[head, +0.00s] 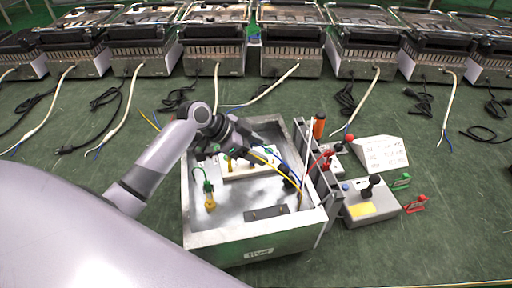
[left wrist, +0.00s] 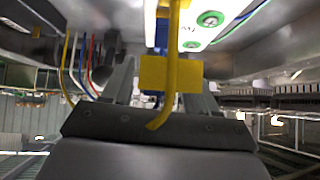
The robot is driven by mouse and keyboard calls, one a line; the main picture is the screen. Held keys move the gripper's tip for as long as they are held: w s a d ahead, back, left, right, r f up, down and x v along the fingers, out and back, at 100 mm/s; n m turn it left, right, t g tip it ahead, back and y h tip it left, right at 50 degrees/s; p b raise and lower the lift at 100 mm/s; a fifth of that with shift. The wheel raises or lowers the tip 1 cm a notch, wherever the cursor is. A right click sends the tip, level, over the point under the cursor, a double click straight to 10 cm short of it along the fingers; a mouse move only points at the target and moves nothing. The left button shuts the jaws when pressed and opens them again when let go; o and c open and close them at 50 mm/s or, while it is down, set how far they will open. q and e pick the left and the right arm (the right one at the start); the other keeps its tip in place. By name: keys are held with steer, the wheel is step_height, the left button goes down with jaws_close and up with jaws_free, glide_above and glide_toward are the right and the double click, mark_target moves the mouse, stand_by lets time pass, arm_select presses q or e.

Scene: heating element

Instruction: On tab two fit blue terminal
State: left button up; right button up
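My left gripper (head: 238,138) hangs over the metal housing (head: 205,238), close to the white terminal block (head: 238,174). In the left wrist view its two fingers (left wrist: 160,82) stand apart, one each side of a blue piece (left wrist: 158,40), probably the blue terminal. A yellow wire with a yellow tag (left wrist: 168,73) crosses in front of it and hides part of it and of the right finger. The white block (left wrist: 205,20) shows green round parts above. I cannot make out tab two or any contact. My right gripper is out of view.
Blue, yellow and red wires run at the housing's right wall. A green wire with a yellow end (head: 209,200) lies inside at left. Several similar units line the back.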

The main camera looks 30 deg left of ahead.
arm_select(q)
steer(key=v, duration=0.7)
steer(key=shift+a, duration=0.1)
stand_by(0.6)
